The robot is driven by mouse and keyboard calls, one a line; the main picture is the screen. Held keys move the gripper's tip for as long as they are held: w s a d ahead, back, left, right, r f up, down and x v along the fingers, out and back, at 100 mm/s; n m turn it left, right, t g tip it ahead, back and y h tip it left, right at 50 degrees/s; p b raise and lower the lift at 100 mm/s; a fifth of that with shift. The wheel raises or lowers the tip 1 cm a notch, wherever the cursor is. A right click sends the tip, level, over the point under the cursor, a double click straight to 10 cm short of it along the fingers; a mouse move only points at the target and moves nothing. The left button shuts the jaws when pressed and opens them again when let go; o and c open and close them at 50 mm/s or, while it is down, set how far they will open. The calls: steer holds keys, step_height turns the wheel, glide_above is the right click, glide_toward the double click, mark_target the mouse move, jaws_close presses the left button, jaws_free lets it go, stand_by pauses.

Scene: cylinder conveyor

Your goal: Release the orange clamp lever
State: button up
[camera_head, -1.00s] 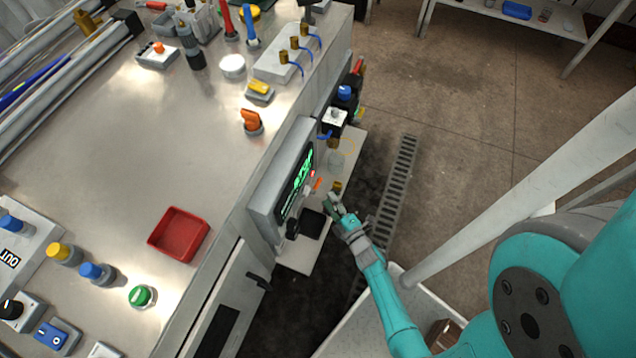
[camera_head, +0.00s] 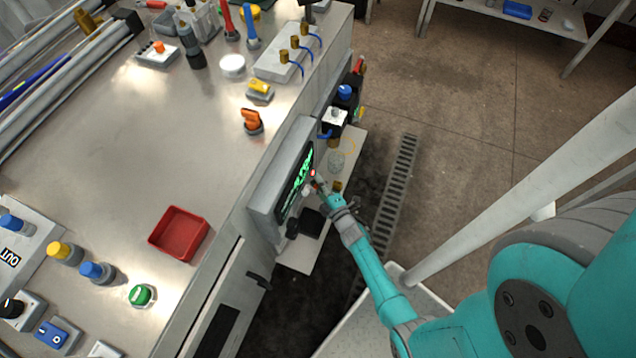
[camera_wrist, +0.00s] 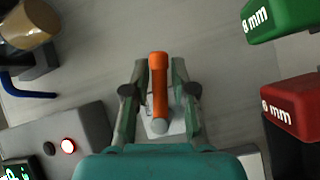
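The orange clamp lever (camera_wrist: 158,85) stands in the middle of the wrist view, an orange bar with a round grey end on a pale base. My gripper (camera_wrist: 159,72) is open, with one finger on each side of the lever and a visible gap on both sides. In the head view my gripper (camera_head: 322,184) is beside the screen panel on the side of the bench, and it hides the lever there.
The screen panel (camera_head: 283,185) with a red-lit button (camera_wrist: 68,145) is close on the left. Green "8 mm" (camera_wrist: 278,18) and red "6 mm" (camera_wrist: 292,105) blocks stand at the right. A brass cylinder (camera_wrist: 28,24) is upper left.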

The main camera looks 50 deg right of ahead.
jaws_close()
steer(key=shift+d+r+n+t, duration=0.1)
steer(key=shift+r+n+t, duration=0.2)
steer(key=shift+n+t, duration=0.35)
steer(key=shift+r+n+t, duration=0.3)
steer(key=shift+n+t, duration=0.15)
steer(key=shift+n, duration=0.4)
steer(key=o, duration=0.5)
jaws_free()
steer(key=v, duration=1.2)
